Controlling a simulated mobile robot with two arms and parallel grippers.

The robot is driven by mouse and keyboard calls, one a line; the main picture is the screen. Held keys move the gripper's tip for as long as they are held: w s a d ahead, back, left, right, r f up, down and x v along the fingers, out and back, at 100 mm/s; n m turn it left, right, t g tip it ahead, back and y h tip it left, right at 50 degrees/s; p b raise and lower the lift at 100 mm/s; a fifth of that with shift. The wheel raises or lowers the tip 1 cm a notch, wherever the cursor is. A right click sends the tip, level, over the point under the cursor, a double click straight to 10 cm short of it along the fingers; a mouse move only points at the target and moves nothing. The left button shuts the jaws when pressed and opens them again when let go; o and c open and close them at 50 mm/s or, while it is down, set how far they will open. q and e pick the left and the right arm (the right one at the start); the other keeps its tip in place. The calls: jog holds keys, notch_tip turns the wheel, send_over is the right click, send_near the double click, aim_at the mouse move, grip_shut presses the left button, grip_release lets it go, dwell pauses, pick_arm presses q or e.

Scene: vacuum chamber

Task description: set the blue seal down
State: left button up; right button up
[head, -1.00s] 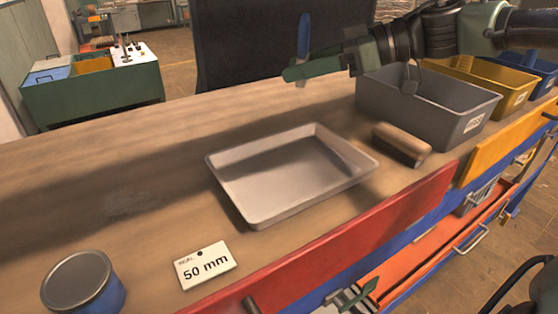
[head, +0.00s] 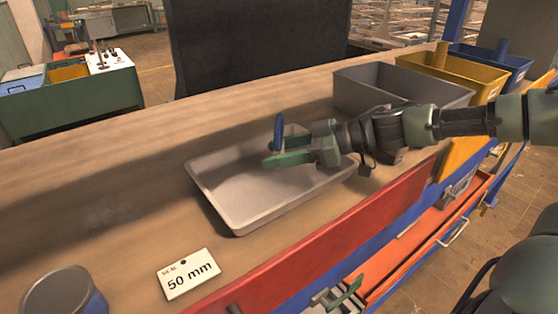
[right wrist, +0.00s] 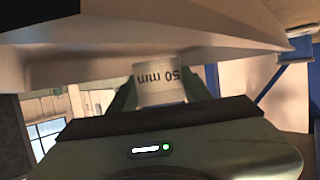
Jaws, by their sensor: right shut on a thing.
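The blue seal (head: 279,132) is a thin upright blue piece in the head view. My right gripper (head: 275,157) is shut on it, over the shallow pale metal tray (head: 225,205). I cannot tell whether the seal touches the tray floor; the fingers hide its lower part. In the right wrist view a white surface reading "50 mm" upside down (right wrist: 160,82) shows between the fingers, and a large pale shape fills the top. A white card reading "SEAL 50 mm" (head: 189,274) lies on the bench left of the tray.
A grey bin (head: 365,88), a yellow bin (head: 480,82) and a blue bin (head: 500,60) stand at the right. A lidded blue tin (head: 65,290) is at the front left.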

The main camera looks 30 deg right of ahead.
notch_tip(320, 180, down, 2)
jog(key=shift+w+d+f, duration=0.1)
jog(key=shift+w+f, duration=0.05)
pick_arm(q)
jog(key=shift+s+f, duration=0.1)
jog(key=shift+s, duration=0.05)
jog(key=shift+s, duration=0.1)
pick_arm(e)
jog(key=o, duration=1.3)
jog(key=shift+f, duration=0.1)
pick_arm(q)
jog(key=shift+s+f, duration=0.15)
pick_arm(e)
jog(key=shift+o, duration=0.2)
